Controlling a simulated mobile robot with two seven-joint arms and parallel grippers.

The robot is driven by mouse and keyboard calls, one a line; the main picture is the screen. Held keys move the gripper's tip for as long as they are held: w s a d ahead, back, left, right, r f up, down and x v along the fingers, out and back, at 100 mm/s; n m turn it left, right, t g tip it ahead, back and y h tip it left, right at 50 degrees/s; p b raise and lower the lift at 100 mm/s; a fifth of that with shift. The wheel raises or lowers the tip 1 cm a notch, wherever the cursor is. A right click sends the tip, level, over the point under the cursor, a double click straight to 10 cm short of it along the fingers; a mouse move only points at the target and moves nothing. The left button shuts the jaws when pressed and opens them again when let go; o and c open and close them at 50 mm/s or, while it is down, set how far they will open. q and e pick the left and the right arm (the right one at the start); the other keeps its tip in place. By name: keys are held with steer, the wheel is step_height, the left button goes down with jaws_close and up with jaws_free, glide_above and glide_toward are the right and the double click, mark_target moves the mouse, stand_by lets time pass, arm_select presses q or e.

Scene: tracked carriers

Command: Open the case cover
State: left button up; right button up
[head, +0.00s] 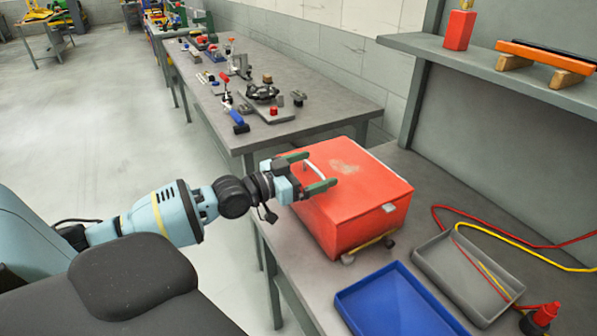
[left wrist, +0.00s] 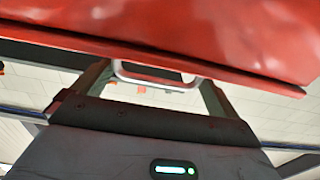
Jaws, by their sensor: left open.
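The red case (head: 355,195) stands on the grey workbench with its cover down. A pale latch-like piece (head: 390,207) shows at its near right edge. A thin whitish handle (head: 315,172) shows at the cover's left part, between the fingers of my left gripper (head: 322,169). My left gripper is open, its fingers reaching over the case's left side. In the left wrist view, the red case (left wrist: 200,35) fills the top, and the metal handle (left wrist: 160,78) lies across the gap between the open fingers. I cannot tell whether the fingers touch it. My right gripper is not in view.
A blue tray (head: 345,308) and a grey tray (head: 440,240) lie in front and to the right of the case. Red and yellow cables (head: 500,234) run beside them. A shelf (head: 450,55) hangs behind. Another bench (head: 330,105) with parts stands at the back.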

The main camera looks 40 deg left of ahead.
arm_select(q)
steer(key=v, duration=0.2)
steer(key=shift+s+r, duration=0.15)
steer(key=shift+s, duration=0.2)
steer(key=shift+s+a, duration=0.3)
steer(key=shift+s, duration=0.35)
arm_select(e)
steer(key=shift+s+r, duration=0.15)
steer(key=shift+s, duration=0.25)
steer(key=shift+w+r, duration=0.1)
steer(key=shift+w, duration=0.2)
